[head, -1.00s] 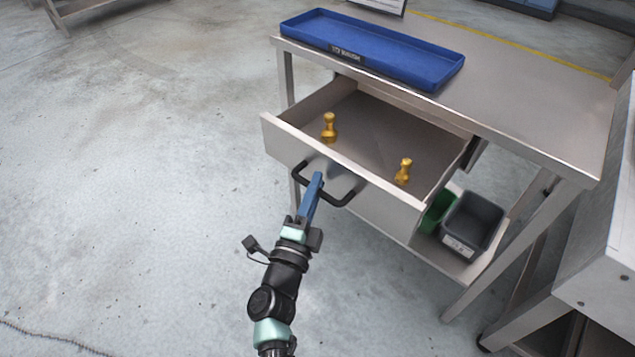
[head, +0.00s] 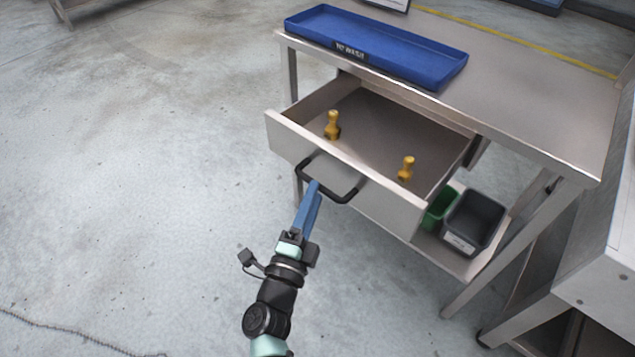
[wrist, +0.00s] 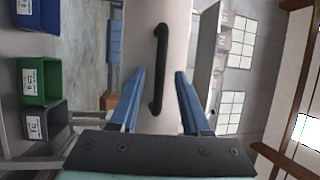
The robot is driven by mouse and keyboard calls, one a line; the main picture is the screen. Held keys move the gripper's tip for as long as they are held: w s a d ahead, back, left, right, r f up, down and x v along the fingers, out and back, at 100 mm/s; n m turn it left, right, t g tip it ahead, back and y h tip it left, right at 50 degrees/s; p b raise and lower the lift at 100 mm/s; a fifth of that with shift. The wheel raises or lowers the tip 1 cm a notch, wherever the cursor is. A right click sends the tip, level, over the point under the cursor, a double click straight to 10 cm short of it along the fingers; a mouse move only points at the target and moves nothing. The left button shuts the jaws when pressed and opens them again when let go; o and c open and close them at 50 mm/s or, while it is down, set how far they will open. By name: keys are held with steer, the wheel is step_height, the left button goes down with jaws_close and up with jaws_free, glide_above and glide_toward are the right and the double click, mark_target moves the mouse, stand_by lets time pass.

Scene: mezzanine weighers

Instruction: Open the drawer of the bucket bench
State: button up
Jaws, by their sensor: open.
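The bucket bench (head: 530,120) is a steel table with its drawer (head: 385,205) pulled well out. The drawer has a black bar handle (head: 345,198) on its front; the handle also shows in the wrist view (wrist: 159,70). Two brass-coloured weights, one at the left (head: 333,125) and one at the right (head: 406,168), stand upright inside the drawer. My gripper (head: 313,186) is at the handle's left part in the head view. In the wrist view the blue fingers (wrist: 157,78) are apart, and the handle lies ahead between them, seemingly untouched.
A blue tray (head: 440,76) lies on the bench top. A green bin (head: 437,209) and a grey bin (head: 470,222) stand on the lower shelf. Another steel table (head: 590,270) is at the right edge.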

steer(key=p+v, duration=0.1)
steer(key=v, duration=0.8)
steer(key=shift+s, duration=0.2)
